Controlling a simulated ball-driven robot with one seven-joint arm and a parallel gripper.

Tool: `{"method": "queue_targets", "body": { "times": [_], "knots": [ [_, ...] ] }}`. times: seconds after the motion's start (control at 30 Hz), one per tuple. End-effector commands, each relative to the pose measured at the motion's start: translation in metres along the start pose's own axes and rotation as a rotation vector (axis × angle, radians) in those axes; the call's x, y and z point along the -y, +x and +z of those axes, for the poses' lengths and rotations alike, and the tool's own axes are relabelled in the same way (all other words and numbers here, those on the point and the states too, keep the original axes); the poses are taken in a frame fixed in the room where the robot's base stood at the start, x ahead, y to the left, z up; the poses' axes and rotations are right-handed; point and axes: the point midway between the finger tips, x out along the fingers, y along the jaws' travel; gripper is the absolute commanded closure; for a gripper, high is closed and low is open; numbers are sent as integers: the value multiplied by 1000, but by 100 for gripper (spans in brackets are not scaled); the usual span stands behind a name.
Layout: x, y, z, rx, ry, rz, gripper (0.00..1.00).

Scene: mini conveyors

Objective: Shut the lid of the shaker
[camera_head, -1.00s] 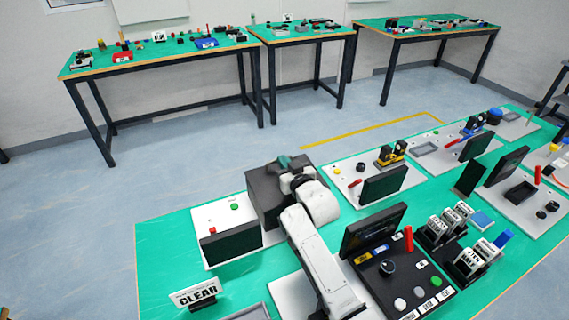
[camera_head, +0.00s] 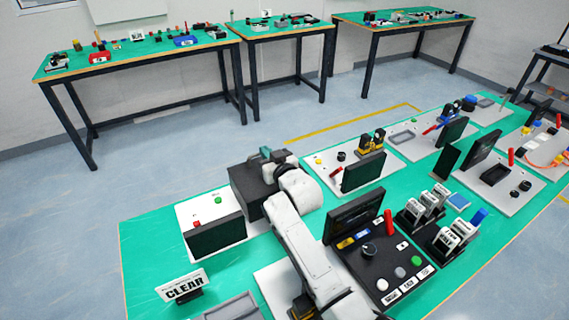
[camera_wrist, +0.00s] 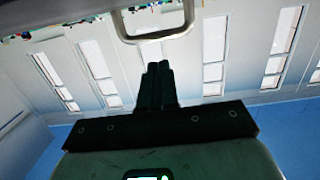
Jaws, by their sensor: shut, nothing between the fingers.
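The shaker appears to be the dark box (camera_head: 250,188) at the back of the near bench, at the end of a white board. I cannot make out its lid, or whether it is open, in the head view. My gripper (camera_head: 268,153) is at the box's top right edge, partly hidden by my own wrist. In the wrist view my gripper's dark fingers (camera_wrist: 158,72) are together with nothing between them. A pale U-shaped handle or frame (camera_wrist: 157,39) crosses the top of that view, just beyond the fingertips; whether they touch is unclear.
The white board (camera_head: 193,211) carries a red button (camera_head: 196,223), a green button (camera_head: 217,200) and a dark screen (camera_head: 215,237). A CLEAR sign (camera_head: 184,287) stands in front. A black control panel (camera_head: 385,270) lies right of my arm. Other stations fill the right side.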

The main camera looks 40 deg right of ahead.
Motion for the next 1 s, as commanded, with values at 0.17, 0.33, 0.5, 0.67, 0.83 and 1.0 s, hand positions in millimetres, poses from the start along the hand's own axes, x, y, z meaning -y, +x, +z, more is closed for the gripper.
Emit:
{"method": "queue_targets", "body": {
  "times": [0.17,0.33,0.5,0.67,0.83,1.0],
  "knots": [
    [0,-14,-15,-6,0,0,100],
    [1,-38,-19,-8,0,0,100],
    [1,-66,-22,-9,0,-1,100],
    [1,-87,-25,-9,0,-1,100],
    [0,-98,-27,-9,1,0,100],
    [0,-100,-28,-10,1,0,100]
  ]
}}
